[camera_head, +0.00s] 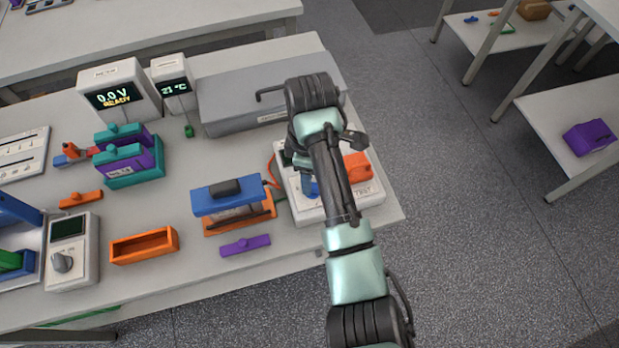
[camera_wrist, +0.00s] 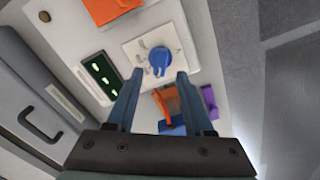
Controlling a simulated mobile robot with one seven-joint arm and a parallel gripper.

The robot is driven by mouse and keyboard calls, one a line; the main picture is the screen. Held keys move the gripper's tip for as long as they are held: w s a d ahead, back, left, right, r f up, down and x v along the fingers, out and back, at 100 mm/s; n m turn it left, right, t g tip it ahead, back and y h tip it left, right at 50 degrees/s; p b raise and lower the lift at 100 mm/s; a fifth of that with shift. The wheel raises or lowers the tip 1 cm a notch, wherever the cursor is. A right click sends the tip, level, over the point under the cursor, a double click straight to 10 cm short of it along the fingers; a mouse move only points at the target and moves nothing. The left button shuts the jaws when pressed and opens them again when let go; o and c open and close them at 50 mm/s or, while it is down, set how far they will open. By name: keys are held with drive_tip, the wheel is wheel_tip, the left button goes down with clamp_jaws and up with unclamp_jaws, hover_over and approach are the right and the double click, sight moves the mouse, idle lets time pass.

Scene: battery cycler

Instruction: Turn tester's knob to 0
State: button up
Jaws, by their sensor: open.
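The tester (camera_head: 309,212) is a white box at the right end of the bench, partly hidden by my arm in the head view. In the wrist view its white panel (camera_wrist: 127,56) carries a blue knob (camera_wrist: 159,61) on a dial plate, a dark display with green marks (camera_wrist: 101,75) and an orange part (camera_wrist: 112,9). I cannot read the dial marks or the knob's setting. My gripper (camera_wrist: 158,76) is open, its two blue-grey fingers spread on either side of the knob in the picture. I cannot tell how far above the knob the fingertips are. Nothing is between the fingers' grip.
A long grey case (camera_head: 237,90) with a handle lies behind the tester. To its left are a blue-and-orange holder (camera_head: 233,198), a purple bar (camera_head: 245,245), an orange tray (camera_head: 144,246) and a knobbed meter (camera_head: 72,262). Open floor lies right of the bench.

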wheel_tip(320, 180, up, 10)
drive_tip(key=p, duration=0.3)
drive_tip(key=shift+f, duration=0.1)
idle(0.3)
